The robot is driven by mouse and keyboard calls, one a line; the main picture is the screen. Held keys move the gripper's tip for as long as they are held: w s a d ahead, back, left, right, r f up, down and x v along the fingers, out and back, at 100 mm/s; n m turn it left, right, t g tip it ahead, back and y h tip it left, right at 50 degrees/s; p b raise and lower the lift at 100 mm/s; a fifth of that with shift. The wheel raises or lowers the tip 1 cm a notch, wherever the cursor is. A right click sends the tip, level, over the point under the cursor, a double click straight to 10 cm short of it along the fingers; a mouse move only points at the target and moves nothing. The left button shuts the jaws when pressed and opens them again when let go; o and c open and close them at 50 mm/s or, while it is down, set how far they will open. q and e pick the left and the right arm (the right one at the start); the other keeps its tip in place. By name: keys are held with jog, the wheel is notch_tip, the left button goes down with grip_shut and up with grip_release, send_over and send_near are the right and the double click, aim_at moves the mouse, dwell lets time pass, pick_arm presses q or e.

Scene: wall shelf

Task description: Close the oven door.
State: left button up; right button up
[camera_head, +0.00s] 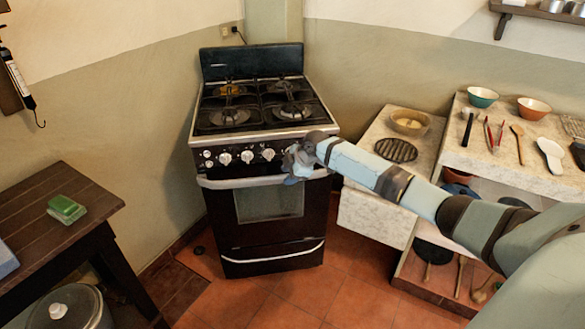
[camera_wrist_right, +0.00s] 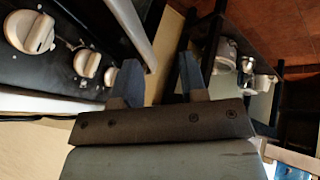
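The oven (camera_head: 262,150) is a black stove with a white-edged top against the back wall. Its oven door (camera_head: 222,212), with a glass window, stands upright and looks flush with the front; a small gap cannot be ruled out. The pale door handle (camera_head: 240,183) runs across its top. My right gripper (camera_head: 296,163) is at the handle's right end, just below the knobs. In the right wrist view the gripper (camera_wrist_right: 160,80) has its fingers apart with nothing between them; the pale handle (camera_wrist_right: 132,32) passes by the left finger. My left gripper is not in view.
Control knobs (camera_wrist_right: 87,63) are close to my right gripper. A dark wooden table (camera_head: 85,205) with a green sponge (camera_head: 66,209) stands at left. A stone counter (camera_head: 375,215) with bowls and utensils stands at right. Tiled floor (camera_head: 300,295) in front is clear.

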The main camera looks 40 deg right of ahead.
jog(key=shift+v, duration=1.15)
